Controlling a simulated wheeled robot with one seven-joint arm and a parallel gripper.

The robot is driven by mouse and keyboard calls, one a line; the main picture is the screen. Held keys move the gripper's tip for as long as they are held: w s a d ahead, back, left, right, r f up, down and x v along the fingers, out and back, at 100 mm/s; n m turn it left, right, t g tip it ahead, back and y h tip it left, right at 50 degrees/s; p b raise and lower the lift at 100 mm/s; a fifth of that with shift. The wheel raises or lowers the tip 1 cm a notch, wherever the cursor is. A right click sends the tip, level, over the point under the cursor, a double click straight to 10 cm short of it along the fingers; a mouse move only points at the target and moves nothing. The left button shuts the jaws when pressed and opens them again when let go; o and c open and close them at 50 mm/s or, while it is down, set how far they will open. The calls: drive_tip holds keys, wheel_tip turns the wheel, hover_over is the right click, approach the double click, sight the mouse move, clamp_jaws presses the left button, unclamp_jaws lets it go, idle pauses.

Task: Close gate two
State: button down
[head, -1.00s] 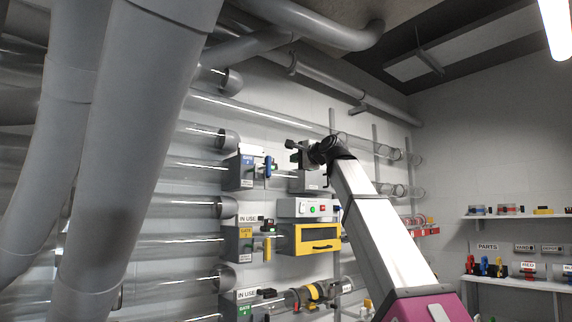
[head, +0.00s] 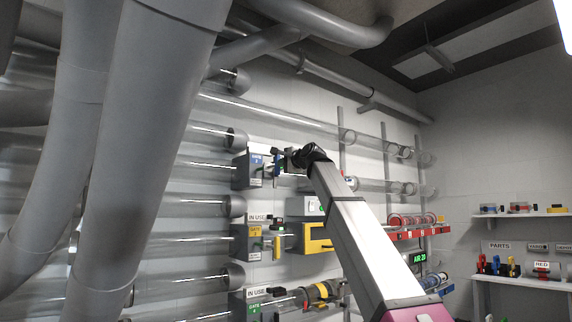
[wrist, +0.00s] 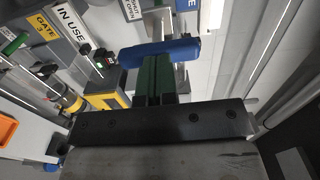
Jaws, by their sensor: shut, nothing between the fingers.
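Gate two is the grey box with a blue label (head: 254,160) on the wall in the head view. Its blue handle (head: 277,166) stands upright on the box's right side. In the wrist view the handle is a blue bar (wrist: 160,52) just beyond my fingertips. My gripper (wrist: 157,72) is shut and empty, its green-and-black fingers pointing at the bar. Whether they touch it I cannot tell. In the head view my gripper (head: 284,154) is right beside the handle and partly overlaps it.
Below are the yellow-labelled gate three (head: 255,230) with its yellow handle (head: 277,247), and a green-labelled gate (head: 252,308). A yellow-fronted box (head: 318,237) is to their right. Clear tubes run along the wall above. Large grey pipes (head: 140,160) fill the left foreground. Shelves (head: 520,214) are at right.

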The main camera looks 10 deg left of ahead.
sight(270, 166)
drive_tip(key=x, duration=0.9)
drive_tip(key=shift+w+a+r, duration=0.1)
drive_tip(key=shift+w+a, duration=0.15)
drive_tip(key=shift+w, duration=0.05)
